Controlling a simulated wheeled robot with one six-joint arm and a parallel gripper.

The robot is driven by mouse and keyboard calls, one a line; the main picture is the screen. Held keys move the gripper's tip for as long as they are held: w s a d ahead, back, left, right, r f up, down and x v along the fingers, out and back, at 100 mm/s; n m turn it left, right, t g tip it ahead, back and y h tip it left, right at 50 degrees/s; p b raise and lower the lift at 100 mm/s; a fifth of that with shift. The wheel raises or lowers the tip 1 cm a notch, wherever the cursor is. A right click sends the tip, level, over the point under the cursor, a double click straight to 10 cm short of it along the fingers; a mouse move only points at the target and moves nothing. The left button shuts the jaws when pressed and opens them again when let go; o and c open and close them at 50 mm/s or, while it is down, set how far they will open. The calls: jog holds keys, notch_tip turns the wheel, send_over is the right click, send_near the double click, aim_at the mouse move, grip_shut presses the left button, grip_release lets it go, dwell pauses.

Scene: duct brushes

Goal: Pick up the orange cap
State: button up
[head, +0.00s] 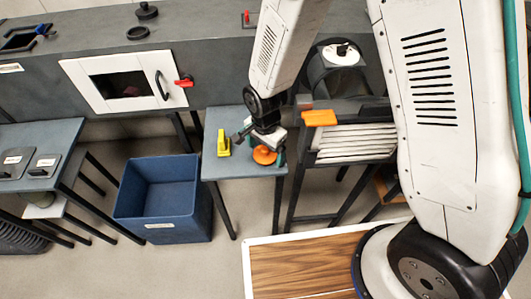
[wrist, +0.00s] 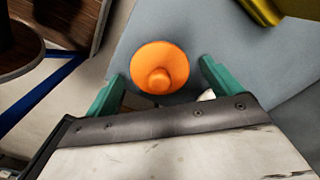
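The orange cap (head: 264,155) lies on the small grey-blue table (head: 224,122), near its right edge. In the wrist view the orange cap (wrist: 160,68) is a round disc with a raised knob at its middle. My gripper (wrist: 158,85) is open, its two green fingers on either side of the cap with gaps between. In the head view my gripper (head: 266,148) is right at the cap and hides part of it. I cannot tell how far the fingers are above the table.
A yellow object (head: 223,144) stands on the same table, left of the cap. A blue bin (head: 162,195) is on the floor to the left. A rack with pale slats (head: 352,143) and an orange block (head: 319,118) stand close on the right. A grey duct with a white hatch (head: 122,82) runs behind.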

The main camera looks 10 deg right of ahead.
jog(key=c, duration=0.9)
jog(key=shift+c, duration=0.2)
notch_tip(320, 180, up, 32)
dwell(0.3)
